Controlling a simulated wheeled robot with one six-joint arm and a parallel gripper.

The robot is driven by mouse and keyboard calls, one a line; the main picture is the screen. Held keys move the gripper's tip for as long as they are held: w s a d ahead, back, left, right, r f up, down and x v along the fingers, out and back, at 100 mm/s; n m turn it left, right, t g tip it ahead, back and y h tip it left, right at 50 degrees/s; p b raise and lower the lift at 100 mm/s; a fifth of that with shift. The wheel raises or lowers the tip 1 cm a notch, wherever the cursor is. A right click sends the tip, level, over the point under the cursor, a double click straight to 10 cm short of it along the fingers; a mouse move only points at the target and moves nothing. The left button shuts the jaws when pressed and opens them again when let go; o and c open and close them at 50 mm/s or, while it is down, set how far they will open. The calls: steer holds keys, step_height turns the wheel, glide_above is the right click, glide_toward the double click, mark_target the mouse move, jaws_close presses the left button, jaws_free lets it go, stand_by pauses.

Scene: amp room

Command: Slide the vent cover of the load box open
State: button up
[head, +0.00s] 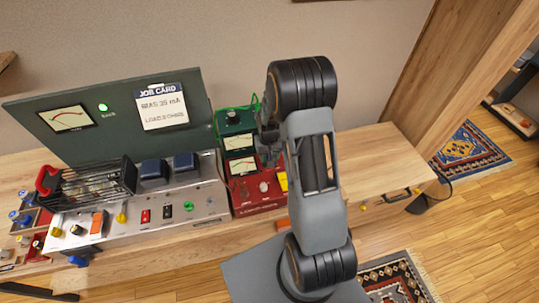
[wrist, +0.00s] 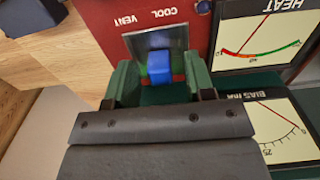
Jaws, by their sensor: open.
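The load box is a red box (head: 260,197) on the bench, left of my arm in the head view; its red face (wrist: 100,25) also fills the top of the wrist view. That face carries an upside-down "COOL VENT" label and a shiny framed panel with a blue tab (wrist: 159,66). I take the blue tab to be the vent cover's handle. My gripper (wrist: 160,72) is open, its green fingers on either side of the tab. I cannot tell whether they touch it. In the head view my arm hides the tab and most of the gripper.
A HEAT meter (wrist: 262,35) and a BIAS mA meter (wrist: 275,125) lie close on the right in the wrist view. A grey amplifier chassis (head: 140,215) with switches stands left of the load box. The bench top (head: 385,160) right of my arm is mostly clear.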

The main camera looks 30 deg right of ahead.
steer(key=shift+f, duration=0.25)
jaws_close()
stand_by(0.4)
